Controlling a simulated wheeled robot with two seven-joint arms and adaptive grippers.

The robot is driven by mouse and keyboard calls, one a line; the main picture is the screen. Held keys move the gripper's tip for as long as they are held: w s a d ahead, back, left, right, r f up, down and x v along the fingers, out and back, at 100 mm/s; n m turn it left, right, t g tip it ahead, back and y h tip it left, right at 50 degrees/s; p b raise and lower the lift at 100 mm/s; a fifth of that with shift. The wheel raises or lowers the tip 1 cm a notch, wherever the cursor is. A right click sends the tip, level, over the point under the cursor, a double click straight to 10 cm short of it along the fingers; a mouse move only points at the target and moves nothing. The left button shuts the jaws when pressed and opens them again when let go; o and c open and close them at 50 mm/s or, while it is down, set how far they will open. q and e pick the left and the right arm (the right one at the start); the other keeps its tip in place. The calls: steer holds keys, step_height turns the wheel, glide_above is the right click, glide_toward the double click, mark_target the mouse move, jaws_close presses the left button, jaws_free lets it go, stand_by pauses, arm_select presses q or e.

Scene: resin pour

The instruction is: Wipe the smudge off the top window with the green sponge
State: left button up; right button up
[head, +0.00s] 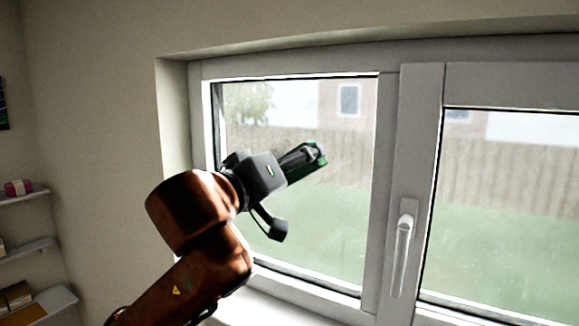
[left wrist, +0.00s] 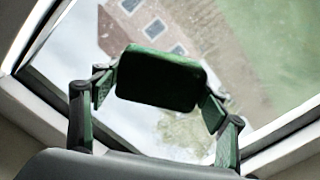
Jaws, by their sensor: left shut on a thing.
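The green sponge (left wrist: 158,80) is held between the two fingers of my left gripper (left wrist: 160,92) in the left wrist view. In the head view my left gripper (head: 305,157) is in front of the left window pane (head: 350,205), and a green edge of the sponge (head: 321,161) shows at its tip. I cannot tell whether the sponge touches the glass. No distinct smudge stands out; the pane looks faintly hazy, and the arm hides part of it. My right gripper is not in view.
The white window frame (head: 391,200) surrounds the pane. A handle (head: 402,245) stands out on the frame to the right, beside a second pane (head: 500,210). Shelves (head: 25,250) with small items are at the far left. A pale sill (head: 262,308) runs below the window.

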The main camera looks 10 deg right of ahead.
arm_select(q)
steer(key=shift+a, duration=0.15)
steer(key=shift+w+a, duration=0.55)
steer(key=shift+a, duration=0.05)
steer(key=shift+w+a, duration=0.7)
steer(key=shift+a, duration=0.35)
steer(key=w+a+p, duration=0.1)
steer(key=w+a, duration=0.1)
steer(key=a, duration=0.1)
steer(key=shift+w, duration=0.2)
steer(key=shift+s, duration=0.1)
